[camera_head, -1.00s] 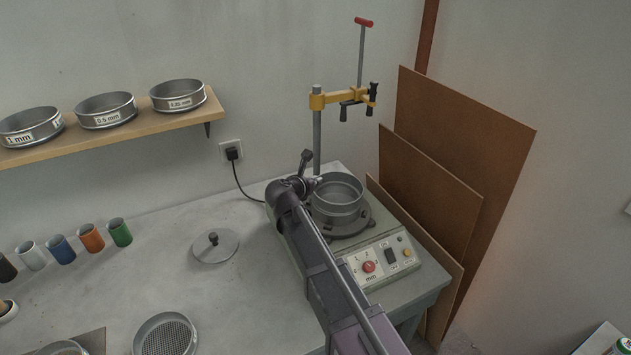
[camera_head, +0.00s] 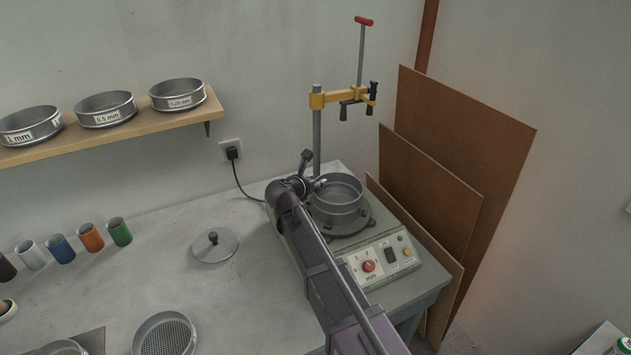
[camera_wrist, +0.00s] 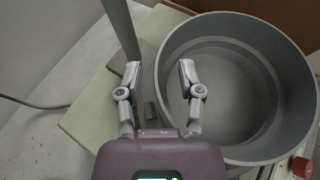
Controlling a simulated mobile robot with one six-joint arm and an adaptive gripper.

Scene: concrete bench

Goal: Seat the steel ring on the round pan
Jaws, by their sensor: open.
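A grey steel ring (camera_head: 347,186) sits upright on the sieve shaker at the back right of the bench, and its round wall fills the right of the wrist view (camera_wrist: 292,62). The round pan is under the ring; I cannot clearly tell the seam between them. My gripper (camera_head: 320,182) is at the ring's left rim. In the wrist view my gripper (camera_wrist: 159,70) is open, with one finger outside the rim and the other over the inside. The ring's left wall lies between the fingers, with no visible grip on it.
The shaker's post (camera_head: 317,130) with its yellow clamp arm (camera_head: 338,98) rises close behind the ring. A lid (camera_head: 215,246) and a mesh sieve (camera_head: 165,336) lie on the bench. Labelled sieves stand on the shelf (camera_head: 130,132). Brown boards (camera_head: 470,150) lean at right.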

